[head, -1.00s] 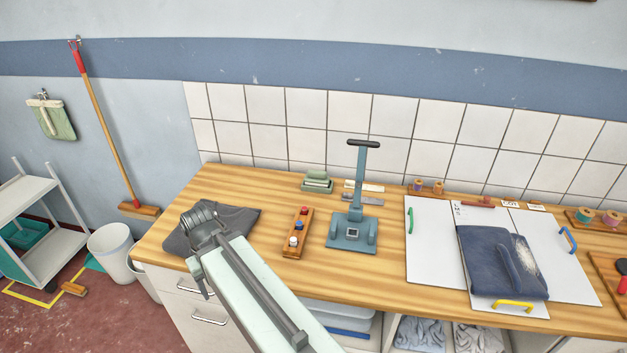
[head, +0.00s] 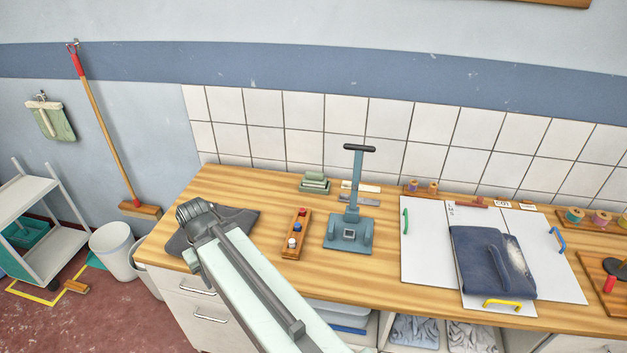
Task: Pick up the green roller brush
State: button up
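No thing that I can surely tell as the green roller brush shows in the head view. A sage-green stacked object (head: 314,183) lies at the back of the wooden counter (head: 240,180) near the tiles; it is too small to tell whether it is a brush. My arm reaches up from the bottom centre, and its dark bent joint lies in front of a folded grey cloth (head: 240,219) at the counter's left. My gripper's fingers do not show, so I see nothing held.
A teal T-handled tool (head: 350,235) stands mid-counter, right of a wooden holder with small bottles (head: 296,234). White boards with coloured handles (head: 424,245) carry a folded navy cloth (head: 490,262). Left on the floor are a white bin (head: 112,248) and a shelf cart (head: 45,225).

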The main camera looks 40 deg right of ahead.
aim_at(311, 179)
jog(key=u, duration=2.2)
jog(key=i, duration=1.45)
jog(key=z, duration=3.45)
jog(key=i, duration=1.05)
